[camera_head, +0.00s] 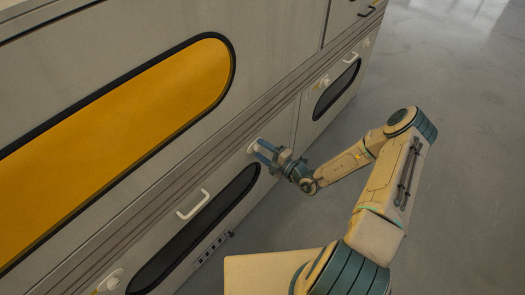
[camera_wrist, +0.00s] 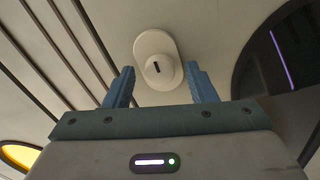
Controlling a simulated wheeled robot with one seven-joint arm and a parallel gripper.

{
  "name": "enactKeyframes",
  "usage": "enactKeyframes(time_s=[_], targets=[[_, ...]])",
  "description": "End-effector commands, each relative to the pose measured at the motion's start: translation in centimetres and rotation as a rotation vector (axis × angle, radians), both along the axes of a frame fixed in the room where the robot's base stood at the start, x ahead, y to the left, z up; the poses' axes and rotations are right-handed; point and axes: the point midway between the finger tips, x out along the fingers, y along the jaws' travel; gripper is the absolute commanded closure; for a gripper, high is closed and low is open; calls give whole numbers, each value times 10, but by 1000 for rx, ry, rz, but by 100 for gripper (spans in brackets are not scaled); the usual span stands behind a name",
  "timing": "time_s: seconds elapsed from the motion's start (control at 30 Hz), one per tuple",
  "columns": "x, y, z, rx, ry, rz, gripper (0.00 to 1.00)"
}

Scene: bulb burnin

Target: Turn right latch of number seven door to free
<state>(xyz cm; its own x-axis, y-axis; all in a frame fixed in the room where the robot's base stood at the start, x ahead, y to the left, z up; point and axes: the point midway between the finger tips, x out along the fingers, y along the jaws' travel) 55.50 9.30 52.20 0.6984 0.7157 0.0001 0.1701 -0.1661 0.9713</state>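A white latch (camera_wrist: 157,60) with a round knob and a short dark slot sits on the pale cabinet face in the wrist view. In the head view the latch (camera_head: 254,146) is at the upper right corner of a lower door (camera_head: 172,238) with a dark rounded window. No door number is readable. My gripper (camera_wrist: 162,88) is open, its two blue fingers apart and pointing at the latch. The knob shows between the fingertips, with gaps on both sides. In the head view my gripper (camera_head: 265,152) is close in front of the latch, partly covering it; contact cannot be told.
The same door has a white handle (camera_head: 193,204) and another latch (camera_head: 110,281) at its left. A second dark-windowed door (camera_head: 337,90) is farther right. A large yellow panel (camera_head: 120,135) is above. Grey floor (camera_head: 465,130) lies open to the right.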

Motion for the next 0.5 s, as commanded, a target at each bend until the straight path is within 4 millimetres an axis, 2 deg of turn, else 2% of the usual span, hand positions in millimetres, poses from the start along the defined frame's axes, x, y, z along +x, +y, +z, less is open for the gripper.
enactKeyframes(time_s=[0.17, 0.27, 0.5], targets=[[-4, -6, 0, -1, 0, -3, 49], [-14, -16, 1, -1, 0, -3, 49], [-52, -55, 1, -2, 2, -3, 49]])
